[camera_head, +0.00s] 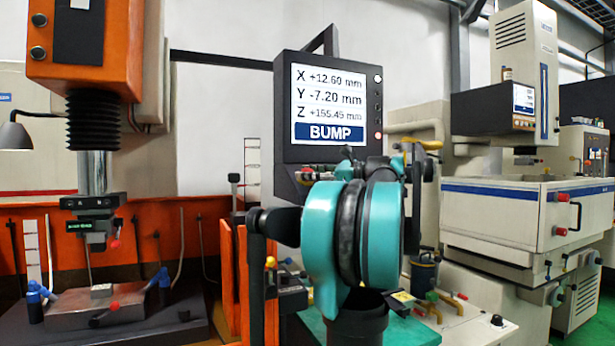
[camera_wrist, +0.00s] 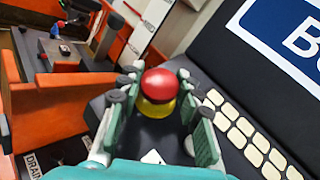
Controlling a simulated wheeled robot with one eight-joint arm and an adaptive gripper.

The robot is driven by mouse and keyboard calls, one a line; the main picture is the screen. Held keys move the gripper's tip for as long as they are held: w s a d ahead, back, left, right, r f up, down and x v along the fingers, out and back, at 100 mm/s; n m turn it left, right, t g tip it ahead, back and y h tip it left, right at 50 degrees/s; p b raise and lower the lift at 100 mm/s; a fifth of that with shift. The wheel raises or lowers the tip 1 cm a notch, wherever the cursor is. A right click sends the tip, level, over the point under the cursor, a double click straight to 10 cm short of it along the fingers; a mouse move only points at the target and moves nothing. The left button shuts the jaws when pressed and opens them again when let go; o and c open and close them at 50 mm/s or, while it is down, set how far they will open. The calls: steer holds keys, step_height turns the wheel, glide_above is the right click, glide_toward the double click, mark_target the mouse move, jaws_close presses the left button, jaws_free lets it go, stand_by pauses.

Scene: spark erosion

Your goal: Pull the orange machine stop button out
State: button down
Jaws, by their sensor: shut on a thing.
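The stop button is a red mushroom head (camera_wrist: 158,84) on a yellow base (camera_wrist: 156,107), on the dark control panel in the wrist view. My gripper (camera_wrist: 160,92) has its teal fingers on both sides of the red head, shut on it. The wrist view does not show clearly how far out the head sits. In the head view, my teal arm hides the button and the fingertips. The control panel's screen (camera_head: 328,100) reads BUMP with X, Y and Z values.
Pale keys (camera_wrist: 245,130) lie right of the button on the panel. The orange machine's head (camera_head: 85,50) hangs at left above a metal block (camera_head: 95,308) with clamps. A white machine (camera_head: 510,205) stands at right.

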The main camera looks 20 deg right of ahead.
steer(key=c, duration=1)
jaws_free()
steer(key=shift+s+r, duration=0.1)
steer(key=shift+r, duration=0.05)
steer(key=v, duration=1.2)
steer(key=shift+s+d, duration=0.1)
